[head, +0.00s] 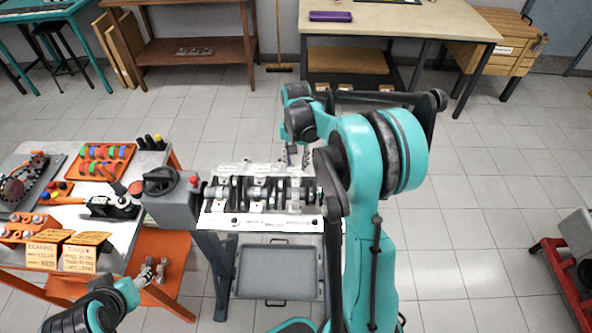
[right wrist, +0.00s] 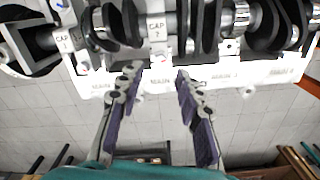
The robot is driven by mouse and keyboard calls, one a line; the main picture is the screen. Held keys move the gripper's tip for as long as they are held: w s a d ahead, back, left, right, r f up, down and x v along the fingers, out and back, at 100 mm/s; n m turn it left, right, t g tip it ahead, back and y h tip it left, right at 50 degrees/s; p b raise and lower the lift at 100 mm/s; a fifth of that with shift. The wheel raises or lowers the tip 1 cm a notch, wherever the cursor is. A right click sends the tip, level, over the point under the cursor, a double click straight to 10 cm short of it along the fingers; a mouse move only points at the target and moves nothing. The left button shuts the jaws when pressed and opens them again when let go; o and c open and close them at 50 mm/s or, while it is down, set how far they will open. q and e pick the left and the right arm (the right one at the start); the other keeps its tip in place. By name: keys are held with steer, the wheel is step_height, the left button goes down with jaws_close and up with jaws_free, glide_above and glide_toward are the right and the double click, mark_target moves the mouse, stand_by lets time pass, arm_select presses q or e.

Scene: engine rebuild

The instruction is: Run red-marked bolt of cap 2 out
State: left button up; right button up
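The cap labelled CAP 2 (right wrist: 156,30) sits on the engine block, upper middle in the right wrist view. Its red-marked bolt cannot be made out clearly. The engine block (head: 262,222) with its crankshaft (head: 257,192) stands on a stand in the head view. My right gripper (right wrist: 156,76) is open and empty, its two fingers spread just below cap 2, at the block's labelled edge. In the head view my right gripper (head: 300,155) is partly hidden behind its arm, behind the block. My left gripper (head: 155,270) is at the lower left, beside the bench, with its fingers apart and empty.
The bench on the left carries an orange tray (head: 101,161) of coloured parts, bearing and torque signs (head: 86,252) and tools. A grey tray (head: 276,270) is under the block. A red cart (head: 563,275) stands at the far right. Floor right of my arm is clear.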

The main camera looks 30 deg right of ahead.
mark_target(296, 174)
step_height(296, 174, down, 5)
steer(key=shift+b, duration=0.55)
jaws_close()
